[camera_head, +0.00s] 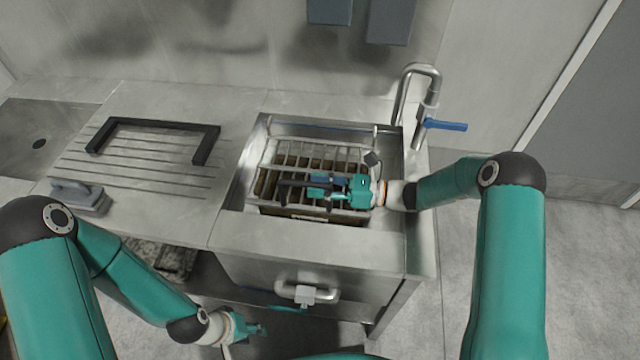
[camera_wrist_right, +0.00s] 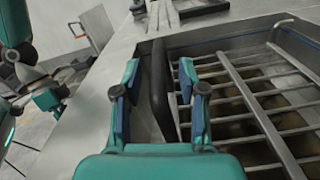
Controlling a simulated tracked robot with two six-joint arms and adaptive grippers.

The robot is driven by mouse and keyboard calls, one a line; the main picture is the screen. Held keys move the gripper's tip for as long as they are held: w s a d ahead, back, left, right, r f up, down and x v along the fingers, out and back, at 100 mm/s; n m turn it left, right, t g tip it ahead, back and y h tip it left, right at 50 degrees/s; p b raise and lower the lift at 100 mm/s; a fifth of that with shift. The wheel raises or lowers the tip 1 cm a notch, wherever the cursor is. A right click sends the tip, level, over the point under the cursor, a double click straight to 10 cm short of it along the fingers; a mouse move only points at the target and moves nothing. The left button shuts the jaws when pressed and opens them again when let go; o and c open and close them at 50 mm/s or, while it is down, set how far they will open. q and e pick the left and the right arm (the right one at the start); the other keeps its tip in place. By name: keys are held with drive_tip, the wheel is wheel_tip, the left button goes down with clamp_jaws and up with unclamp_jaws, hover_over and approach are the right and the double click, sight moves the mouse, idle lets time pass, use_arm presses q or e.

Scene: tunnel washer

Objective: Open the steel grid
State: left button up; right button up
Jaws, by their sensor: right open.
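The steel grid (camera_head: 325,155) lies across the sink basin, over a brown, dark-patched interior. It also shows in the right wrist view (camera_wrist_right: 262,112), filling the right side with its bars. My right gripper (camera_head: 315,188) is over the grid, reaching in from the right. In the right wrist view its open fingers (camera_wrist_right: 157,80) stand on either side of a dark bar (camera_wrist_right: 160,90) by the grid's edge. I cannot tell whether they touch it. My left gripper (camera_head: 248,329) hangs low in front of the counter, away from the grid; its fingers are too small to judge.
A bent tap with a blue lever (camera_head: 445,125) stands behind the basin's right corner. A black U-shaped frame (camera_head: 155,125) lies on the grooved drainboard at left, with a grey handled block (camera_head: 80,198) nearby. A handle (camera_head: 306,294) is on the counter front.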

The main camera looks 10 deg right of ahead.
clamp_jaws()
drive_tip(key=shift+r, duration=0.15)
drive_tip(key=shift+w+r+m+p, duration=0.2)
drive_tip(key=shift+r+m+p, duration=0.15)
drive_tip(key=shift+r, duration=0.35)
drive_tip(key=w+d+r+m+p, duration=0.1)
drive_tip(key=w+r+m+p, duration=0.1)
drive_tip(key=w+r, duration=0.2)
drive_tip(key=w+d+r+m+p, duration=0.1)
drive_tip(key=w+r, duration=0.3)
drive_tip(key=r, duration=0.6)
drive_tip(key=shift+d+r+m+p, duration=0.2)
drive_tip(key=shift+d+m+p, duration=0.15)
drive_tip(key=shift+p, duration=0.4)
